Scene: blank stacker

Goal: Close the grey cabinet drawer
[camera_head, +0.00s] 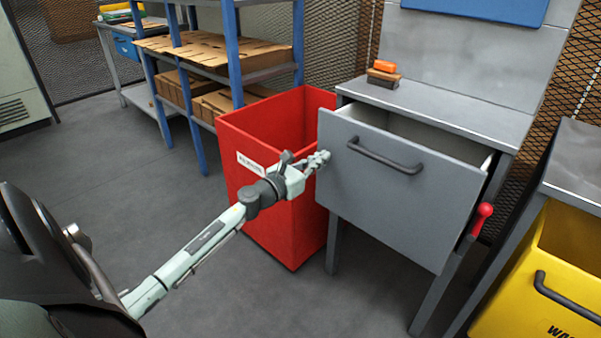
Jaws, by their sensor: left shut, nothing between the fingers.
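The grey cabinet drawer (395,190) is pulled out of the grey cabinet (450,103). Its flat front with a dark bar handle (372,157) faces me, and part of its light inner space shows behind the front's top edge. My left gripper (322,158) is shut and empty. It is at the left edge of the drawer front, left of the handle; I cannot tell whether it touches the front. My right gripper is not in view.
A tall red open bin (275,205) stands left of the cabinet, behind my left arm. A yellow drawer or bin (545,280) with a dark handle is at the lower right. Blocks (384,70) lie on the cabinet top. Blue shelving (230,50) stands behind. The floor at front is clear.

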